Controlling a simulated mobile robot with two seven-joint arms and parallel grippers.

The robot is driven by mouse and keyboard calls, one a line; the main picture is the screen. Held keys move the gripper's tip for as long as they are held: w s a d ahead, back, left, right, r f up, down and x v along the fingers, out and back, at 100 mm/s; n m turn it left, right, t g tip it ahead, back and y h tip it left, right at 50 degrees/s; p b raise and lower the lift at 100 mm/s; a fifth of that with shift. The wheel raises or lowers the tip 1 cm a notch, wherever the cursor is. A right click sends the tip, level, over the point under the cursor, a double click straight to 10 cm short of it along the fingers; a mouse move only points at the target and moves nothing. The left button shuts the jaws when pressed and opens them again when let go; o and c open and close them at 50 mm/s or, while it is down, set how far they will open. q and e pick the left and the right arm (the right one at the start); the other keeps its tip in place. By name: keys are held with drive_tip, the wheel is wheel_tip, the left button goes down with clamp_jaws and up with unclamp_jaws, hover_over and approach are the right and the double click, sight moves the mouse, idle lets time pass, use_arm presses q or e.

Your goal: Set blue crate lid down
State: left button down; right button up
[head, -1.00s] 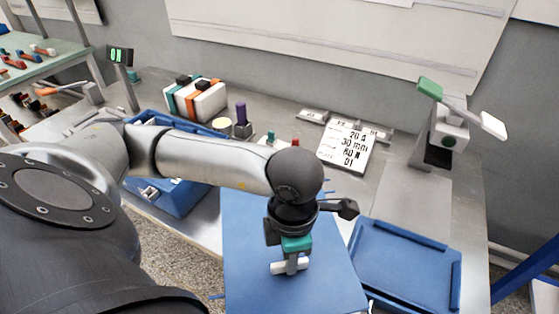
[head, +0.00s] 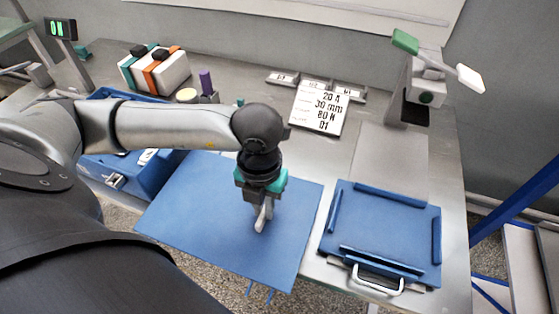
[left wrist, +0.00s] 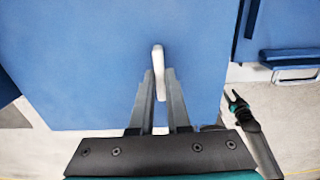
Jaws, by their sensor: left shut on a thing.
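The blue crate lid (head: 190,215) is a large flat blue panel with a white handle. It fills much of the left wrist view (left wrist: 80,60). My left gripper (head: 262,215) is shut on its handle (left wrist: 158,60), over the lid's middle. The lid is out over the table's front edge, with floor showing below. The open blue crate (head: 115,178) stands at the left, partly hidden by my left arm. A dark forked end at the right of the left wrist view is probably my right gripper (left wrist: 237,102); its jaw state is unclear.
A blue tray (head: 385,222) with raised edge strips and a pale handle lies right of the lid. Behind it are a bare grey plate (head: 390,160) and a stand with a green-and-white lever (head: 430,80). A label card (head: 318,108) and boxed breakers (head: 155,72) stand farther back.

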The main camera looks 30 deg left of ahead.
use_arm(q)
drive_tip(key=w+a, duration=0.1)
drive_tip(key=w, duration=0.3)
drive_tip(key=w+a, duration=0.1)
drive_tip(key=w, duration=0.6)
drive_tip(key=shift+w+a+b, duration=0.3)
drive_tip(key=shift+a, duration=0.1)
drive_tip(key=shift+w+f, duration=0.2)
drive_tip(key=shift+f, duration=0.05)
drive_tip(key=shift+f+b, duration=0.3)
drive_tip(key=shift+f, duration=1.2)
drive_tip(key=c, duration=1.3)
unclamp_jaws()
drive_tip(key=shift+f, duration=0.2)
drive_tip(key=o, duration=0.4)
drive_tip(key=shift+r, duration=0.1)
drive_tip(key=shift+r, duration=0.15)
wheel_tip(320, 180, up, 12)
drive_tip(key=p, duration=0.2)
